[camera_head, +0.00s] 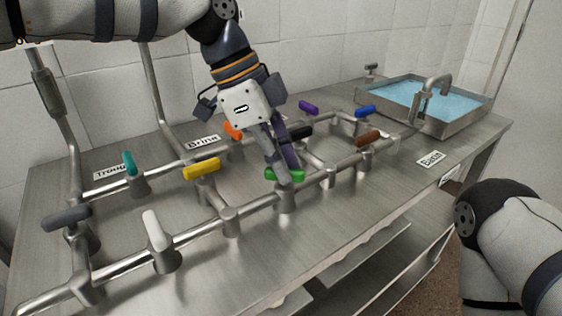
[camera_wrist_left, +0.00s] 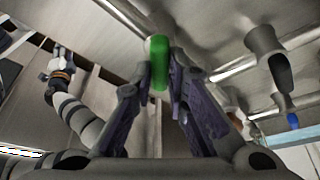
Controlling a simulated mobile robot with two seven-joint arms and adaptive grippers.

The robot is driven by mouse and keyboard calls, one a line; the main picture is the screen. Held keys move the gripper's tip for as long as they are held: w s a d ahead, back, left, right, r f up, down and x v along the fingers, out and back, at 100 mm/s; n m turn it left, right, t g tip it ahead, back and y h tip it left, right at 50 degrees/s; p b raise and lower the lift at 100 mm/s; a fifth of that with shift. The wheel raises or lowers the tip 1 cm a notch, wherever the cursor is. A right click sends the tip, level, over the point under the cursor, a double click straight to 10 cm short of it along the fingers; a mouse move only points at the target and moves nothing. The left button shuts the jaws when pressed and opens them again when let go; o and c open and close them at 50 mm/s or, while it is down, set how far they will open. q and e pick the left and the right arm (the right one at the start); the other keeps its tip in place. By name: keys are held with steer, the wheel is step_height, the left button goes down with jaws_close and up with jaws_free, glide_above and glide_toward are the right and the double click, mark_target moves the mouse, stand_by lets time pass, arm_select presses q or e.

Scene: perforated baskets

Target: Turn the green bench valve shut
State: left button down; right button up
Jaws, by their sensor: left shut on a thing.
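The green valve handle (camera_head: 291,175) sits on a valve body (camera_head: 286,199) on the front pipe of the bench. It lies roughly left to right in the head view, partly covered by my fingers. My left gripper (camera_head: 284,168) reaches down from above and is shut on the green handle. In the left wrist view, the green handle (camera_wrist_left: 158,58) stands between the two fingertips of my left gripper (camera_wrist_left: 162,78). My right gripper (camera_wrist_left: 57,62) shows small at the left of the wrist view; its fingers are too small to read. It is outside the head view.
Other handles stand close by: yellow (camera_head: 201,169), black (camera_head: 298,132), orange (camera_head: 232,131), brown (camera_head: 368,138), blue (camera_head: 365,111) and purple (camera_head: 308,107). White (camera_head: 156,231), grey (camera_head: 67,218) and teal (camera_head: 129,163) are further left. A water-filled basin (camera_head: 459,122) stands at the right end. The front bench strip is clear.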

arm_select(q)
steer(key=m+g, duration=0.1)
steer(key=m, duration=0.1)
steer(key=m+g+b, duration=0.1)
steer(key=m, duration=0.2)
steer(key=shift+w+f+y, duration=0.15)
steer(key=shift+f+y, duration=0.05)
steer(key=shift+y, duration=0.2)
steer(key=shift+d+r+m+g+y+b, duration=0.1)
steer(key=shift+m+g+y+b, duration=0.2)
steer(key=shift+m, duration=0.75)
steer(key=shift+m+g+y+b, duration=0.2)
steer(key=shift+m+y+b, duration=0.15)
steer(key=shift+m, duration=0.7)
arm_select(e)
steer(key=shift+g, duration=0.5)
steer(key=shift+s+f, duration=1.45)
steer(key=shift+f, duration=0.1)
arm_select(q)
steer(key=c, duration=1.6)
jaws_free()
steer(key=shift+r, duration=0.1)
